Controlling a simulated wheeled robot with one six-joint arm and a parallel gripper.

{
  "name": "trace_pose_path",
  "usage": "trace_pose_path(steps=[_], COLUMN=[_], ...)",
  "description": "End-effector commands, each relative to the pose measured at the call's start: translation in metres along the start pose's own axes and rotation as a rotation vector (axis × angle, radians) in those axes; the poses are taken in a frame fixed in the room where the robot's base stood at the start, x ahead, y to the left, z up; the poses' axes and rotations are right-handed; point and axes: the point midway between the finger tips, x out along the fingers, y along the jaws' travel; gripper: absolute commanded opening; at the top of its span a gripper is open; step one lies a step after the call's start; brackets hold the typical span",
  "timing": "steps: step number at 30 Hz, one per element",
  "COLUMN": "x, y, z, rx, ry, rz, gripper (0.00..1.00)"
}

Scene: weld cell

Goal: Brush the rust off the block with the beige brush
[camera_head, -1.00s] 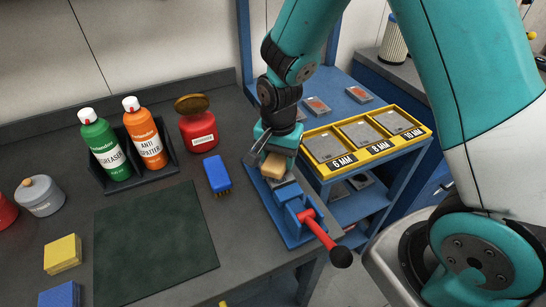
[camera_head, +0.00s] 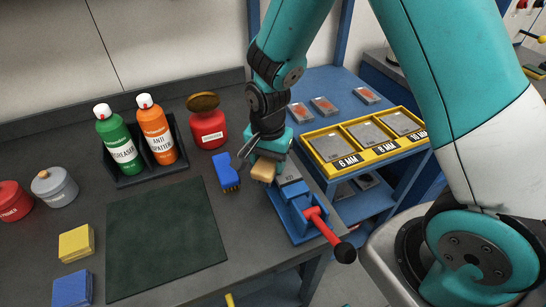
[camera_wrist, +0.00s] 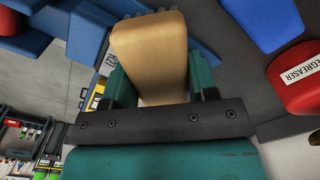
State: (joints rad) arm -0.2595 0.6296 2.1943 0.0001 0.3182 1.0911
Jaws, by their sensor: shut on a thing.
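My gripper (camera_head: 266,158) is shut on the beige brush (camera_head: 262,172), just left of the blue vise (camera_head: 292,215) on the bench. In the wrist view, the brush's beige body (camera_wrist: 150,50) sits between the two teal fingers of my gripper (camera_wrist: 160,88). Its bristles are hidden or too small to tell. A grey block (camera_head: 289,174) sits at the vise's upper end, beside the brush and partly hidden by my gripper. I cannot tell whether brush and block touch, nor make out rust on the block.
A blue brush (camera_head: 226,173) lies left of my gripper. A red tin (camera_head: 208,130) and a rack with a green bottle (camera_head: 116,140) and an orange bottle (camera_head: 157,135) stand behind. The vise's red handle (camera_head: 323,226) juts forward. The dark mat (camera_head: 165,240) is clear.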

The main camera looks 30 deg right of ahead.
Motion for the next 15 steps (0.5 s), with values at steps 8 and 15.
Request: trace_pose_path(steps=[8,15], x=[-0.040,-0.062], y=[0.002,0.003], z=[-0.001,-0.003], rx=[0.003,0.006], ry=[0.000,0.000], rz=[0.000,-0.001], gripper=[0.23,0.23])
